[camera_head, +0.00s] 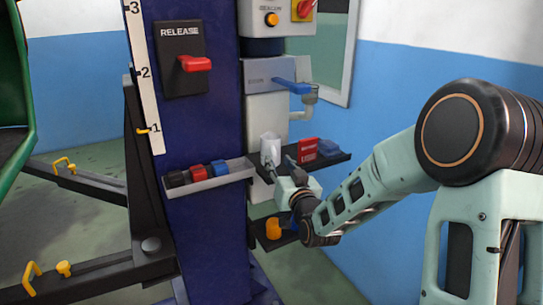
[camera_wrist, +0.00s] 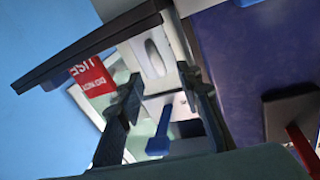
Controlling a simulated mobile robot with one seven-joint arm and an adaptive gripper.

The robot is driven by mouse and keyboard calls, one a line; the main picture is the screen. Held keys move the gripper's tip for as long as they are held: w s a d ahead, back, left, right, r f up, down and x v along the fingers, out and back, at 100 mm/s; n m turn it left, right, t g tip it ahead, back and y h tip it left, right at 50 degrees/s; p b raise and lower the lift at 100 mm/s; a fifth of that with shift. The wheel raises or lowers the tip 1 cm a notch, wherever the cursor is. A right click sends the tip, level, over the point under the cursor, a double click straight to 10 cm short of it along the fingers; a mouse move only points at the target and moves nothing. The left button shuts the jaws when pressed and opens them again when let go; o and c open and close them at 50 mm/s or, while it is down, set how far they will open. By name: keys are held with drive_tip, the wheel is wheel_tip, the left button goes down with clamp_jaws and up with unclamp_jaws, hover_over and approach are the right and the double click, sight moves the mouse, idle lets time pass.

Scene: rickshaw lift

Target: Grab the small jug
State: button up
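The small white jug (camera_head: 270,147) stands on a dark shelf on the far side of the blue column. It also shows in the wrist view (camera_wrist: 152,56), tilted by the camera angle, with a dark slot by its handle. My gripper (camera_head: 281,164) is just in front of the jug, with its fingers apart. In the wrist view my gripper (camera_wrist: 160,80) has one finger on each side of the view, and the jug lies beyond the gap between the tips. I cannot tell whether a finger touches it.
A red box (camera_head: 308,150) and a blue item (camera_head: 328,147) share the dark shelf (camera_head: 343,157). A grey tray (camera_head: 236,171) with coloured blocks is left of the jug. A blue lever (camera_head: 292,86) sits above. A yellow-orange object (camera_head: 273,228) stands on a lower shelf.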

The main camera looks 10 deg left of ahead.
sight(275, 156)
drive_tip(key=shift+b+x, duration=0.5)
drive_tip(key=shift+x, duration=2.05)
drive_tip(key=shift+r, duration=0.1)
clamp_jaws()
